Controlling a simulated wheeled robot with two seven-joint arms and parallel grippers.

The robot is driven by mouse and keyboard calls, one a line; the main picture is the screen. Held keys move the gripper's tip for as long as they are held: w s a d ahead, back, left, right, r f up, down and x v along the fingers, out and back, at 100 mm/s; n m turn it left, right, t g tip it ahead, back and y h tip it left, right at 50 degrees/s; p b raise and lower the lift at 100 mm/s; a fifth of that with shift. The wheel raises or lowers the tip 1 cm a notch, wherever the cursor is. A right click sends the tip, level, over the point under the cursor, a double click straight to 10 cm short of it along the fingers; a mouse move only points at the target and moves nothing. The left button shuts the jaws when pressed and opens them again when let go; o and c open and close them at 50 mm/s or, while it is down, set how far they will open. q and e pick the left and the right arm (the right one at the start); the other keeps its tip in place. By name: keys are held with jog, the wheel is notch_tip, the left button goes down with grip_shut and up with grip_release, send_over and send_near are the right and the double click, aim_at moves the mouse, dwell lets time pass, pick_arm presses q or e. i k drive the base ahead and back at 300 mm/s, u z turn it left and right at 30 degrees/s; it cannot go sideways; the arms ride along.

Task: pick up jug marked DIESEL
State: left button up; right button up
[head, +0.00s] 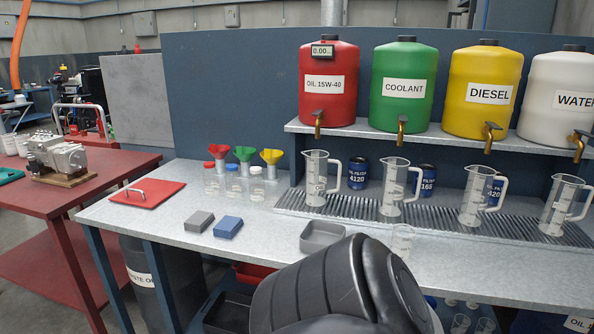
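Several clear measuring jugs with handles stand upright in a row on the grey ribbed drip grate (430,225). The labels on them are too small to read. One clear jug (475,204) stands below the tap of the yellow tank marked DIESEL (483,90); it looks empty, with its handle to the right. The other jugs are below the OIL tank (318,163), below the COOLANT tank (394,188) and below the WATER tank (560,204). Neither gripper shows; only a black part of my arm is in view at the bottom middle.
Blue oil filters (358,173) stand behind the jugs. A grey tray (321,236) and a small clear beaker (402,238) are in front of the grate. Brass taps hang over the jugs. Bottles with funnels, two small blocks and a red plate (148,194) are at the left.

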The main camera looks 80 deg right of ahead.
aim_at(480, 180)
jog(key=k, duration=2)
jog(key=z, duration=1.8)
